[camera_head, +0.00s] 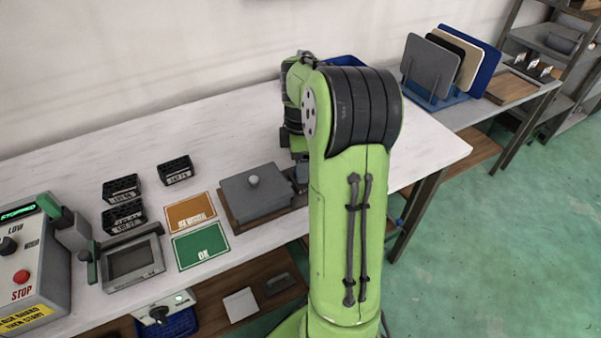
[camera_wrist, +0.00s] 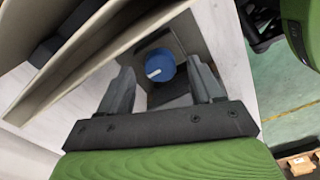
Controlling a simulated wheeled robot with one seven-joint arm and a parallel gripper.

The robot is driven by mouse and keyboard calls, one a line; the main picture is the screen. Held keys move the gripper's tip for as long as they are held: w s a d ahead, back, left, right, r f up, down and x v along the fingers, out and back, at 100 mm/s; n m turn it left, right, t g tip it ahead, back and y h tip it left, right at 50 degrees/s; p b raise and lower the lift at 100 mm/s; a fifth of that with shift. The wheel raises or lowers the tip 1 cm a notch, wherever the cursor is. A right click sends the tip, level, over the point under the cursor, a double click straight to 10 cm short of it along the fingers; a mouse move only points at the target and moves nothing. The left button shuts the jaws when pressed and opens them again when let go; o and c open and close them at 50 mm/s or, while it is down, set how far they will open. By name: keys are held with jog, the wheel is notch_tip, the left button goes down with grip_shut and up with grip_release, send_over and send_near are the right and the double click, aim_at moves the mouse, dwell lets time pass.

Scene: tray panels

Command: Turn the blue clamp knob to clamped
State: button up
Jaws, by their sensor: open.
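The blue clamp knob (camera_wrist: 161,63) shows in the wrist view as a round blue cap with a short white mark on its left side. It sits on a dark grey fixture between the two fingers of my gripper (camera_wrist: 160,74). The fingers are open, one on each side of the knob, with a visible gap to each. I cannot tell how far the fingertips are above it. In the head view my own green arm hides the knob and my gripper. No clamped or unclamped label is readable.
A large tan panel (camera_wrist: 85,50) slants close beside the left finger. In the head view a grey lidded box (camera_head: 257,205) stands left of my arm. Green and orange cards (camera_head: 190,212), black racks (camera_head: 122,190) and a control box (camera_head: 30,265) lie further left. Upright panels (camera_head: 430,65) stand right.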

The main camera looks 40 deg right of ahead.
jog(key=shift+f, duration=0.65)
jog(key=c, duration=1.1)
jog(key=shift+o, duration=0.2)
jog(key=shift+r, duration=0.1)
